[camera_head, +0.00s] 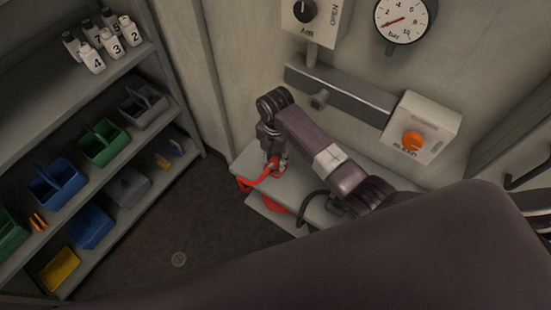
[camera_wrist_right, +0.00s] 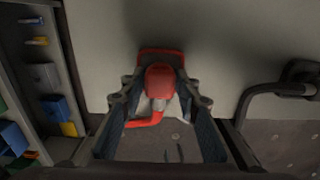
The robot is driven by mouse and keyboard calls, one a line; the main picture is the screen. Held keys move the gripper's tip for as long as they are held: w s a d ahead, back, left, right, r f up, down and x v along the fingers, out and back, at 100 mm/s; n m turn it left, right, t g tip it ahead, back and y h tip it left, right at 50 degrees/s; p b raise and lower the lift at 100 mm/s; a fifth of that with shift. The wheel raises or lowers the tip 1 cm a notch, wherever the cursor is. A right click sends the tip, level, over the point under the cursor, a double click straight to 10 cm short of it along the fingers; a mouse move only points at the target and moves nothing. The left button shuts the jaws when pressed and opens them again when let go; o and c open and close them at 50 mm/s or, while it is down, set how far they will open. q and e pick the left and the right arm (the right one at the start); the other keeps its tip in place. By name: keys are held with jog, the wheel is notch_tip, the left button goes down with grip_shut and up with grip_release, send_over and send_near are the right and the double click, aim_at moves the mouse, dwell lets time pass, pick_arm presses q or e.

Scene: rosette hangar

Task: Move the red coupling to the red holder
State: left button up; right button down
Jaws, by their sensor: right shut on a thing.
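My right gripper (camera_head: 272,166) reaches down at the bench by the wall and is shut on the red coupling. In the right wrist view, the coupling (camera_wrist_right: 160,82) sits between the two fingers of the gripper (camera_wrist_right: 160,98), with a red hose (camera_wrist_right: 146,122) trailing below it to the left. The red hose also shows in the head view (camera_head: 257,181), bending over the bench edge. A wider red piece (camera_wrist_right: 155,54), perhaps the red holder, shows directly behind the coupling in the wrist view. I cannot tell whether they touch. My left gripper is not in view.
The grey bench (camera_head: 247,158) runs along the wall, with a black hose (camera_head: 307,202) beside my arm. A grey rail, a box with an orange knob (camera_head: 413,140) and a gauge (camera_head: 404,18) are on the wall. Shelves with coloured bins (camera_head: 57,185) stand left.

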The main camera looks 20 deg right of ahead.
jog(key=shift+f, duration=0.3)
jog(key=c, duration=1.4)
grip_release()
jog(key=shift+r, duration=0.15)
notch_tip(320, 180, up, 12)
jog(key=shift+f, duration=0.1)
